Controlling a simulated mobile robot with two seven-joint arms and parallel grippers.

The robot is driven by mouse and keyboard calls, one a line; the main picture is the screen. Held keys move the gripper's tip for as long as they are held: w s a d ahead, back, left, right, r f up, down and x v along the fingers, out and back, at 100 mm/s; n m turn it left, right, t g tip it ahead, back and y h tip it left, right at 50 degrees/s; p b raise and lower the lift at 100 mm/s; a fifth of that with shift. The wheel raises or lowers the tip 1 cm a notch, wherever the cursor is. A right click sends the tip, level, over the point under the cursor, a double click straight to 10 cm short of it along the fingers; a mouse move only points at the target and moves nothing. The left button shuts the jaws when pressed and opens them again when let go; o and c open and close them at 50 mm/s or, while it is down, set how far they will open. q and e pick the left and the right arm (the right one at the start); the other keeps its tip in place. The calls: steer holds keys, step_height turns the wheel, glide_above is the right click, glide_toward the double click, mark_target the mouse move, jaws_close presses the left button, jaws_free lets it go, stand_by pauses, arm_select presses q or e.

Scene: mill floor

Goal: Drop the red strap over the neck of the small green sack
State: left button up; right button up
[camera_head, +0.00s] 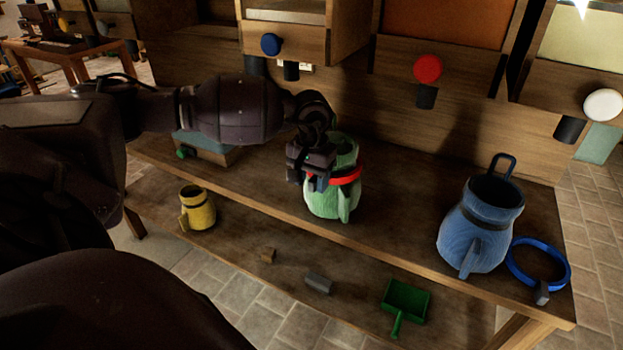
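The green sack (328,204) stands upright near the middle of the wooden bench. The red strap (346,177) shows as a band across the sack's front and right side, just below its upper part. It appears to be around the sack, but its far side is hidden. My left gripper (315,182) points down at the sack's left front, covering part of the sack and strap. Red shows at its fingertips, and it appears shut on the strap. My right gripper is not in view.
A yellow sack (201,213) stands left; a blue sack (468,238) and blue strap (514,266) are at right. A green scoop (406,298) and small blocks (319,283) lie in front. Bins with coloured knobs (428,68) overhang the bench (400,232).

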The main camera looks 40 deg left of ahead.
arm_select(q)
step_height(320, 180, up, 11)
stand_by(0.8)
steer(key=shift+f, duration=0.1)
stand_by(0.6)
